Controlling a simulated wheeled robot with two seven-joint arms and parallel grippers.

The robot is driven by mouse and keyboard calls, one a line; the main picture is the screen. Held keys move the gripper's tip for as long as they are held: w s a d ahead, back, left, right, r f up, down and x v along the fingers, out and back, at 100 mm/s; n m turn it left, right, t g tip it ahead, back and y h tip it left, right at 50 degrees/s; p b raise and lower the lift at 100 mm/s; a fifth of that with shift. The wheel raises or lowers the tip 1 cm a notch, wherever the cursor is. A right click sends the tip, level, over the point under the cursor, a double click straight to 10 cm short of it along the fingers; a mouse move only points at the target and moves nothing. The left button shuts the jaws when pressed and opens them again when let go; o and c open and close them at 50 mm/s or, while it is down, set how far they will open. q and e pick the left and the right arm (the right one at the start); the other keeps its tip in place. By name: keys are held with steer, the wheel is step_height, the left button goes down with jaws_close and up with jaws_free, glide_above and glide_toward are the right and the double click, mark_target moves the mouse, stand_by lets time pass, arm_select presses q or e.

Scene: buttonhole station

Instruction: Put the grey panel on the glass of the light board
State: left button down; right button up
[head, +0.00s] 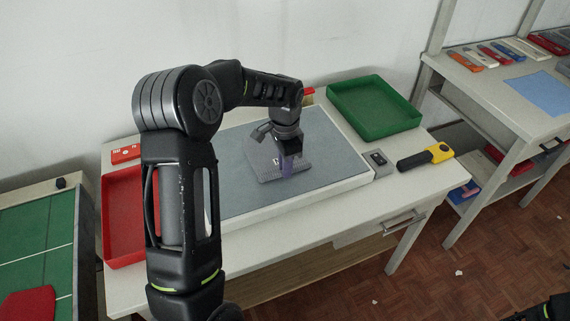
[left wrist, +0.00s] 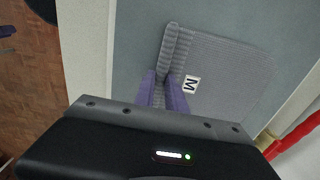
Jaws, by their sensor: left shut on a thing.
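The grey panel (head: 262,162) is a ribbed, rounded-corner piece with a white label marked M, and it also shows in the left wrist view (left wrist: 232,65). My left gripper (head: 287,168) has purple fingers, shut on a raised ribbed strip along one side of the panel; the fingers show in the left wrist view (left wrist: 162,88). The light board (head: 330,150) has a blue-grey glass top in a pale frame. The panel lies flat over the glass, inside its edges. I cannot tell whether it touches the glass.
A red tray (head: 122,220) is left of the board and a green tray (head: 373,108) is behind right. A yellow-and-black tool (head: 426,156) and a small switch box (head: 379,162) are on the right. Bare glass surrounds the panel.

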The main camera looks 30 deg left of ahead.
arm_select(q)
steer(key=c, duration=1.8)
jaws_free()
steer(key=shift+f, duration=0.15)
steer(key=shift+c, duration=0.2)
steer(key=o, duration=0.5)
steer(key=shift+c, duration=0.2)
step_height(320, 180, up, 12)
steer(key=b, duration=0.1)
steer(key=shift+r, duration=0.2)
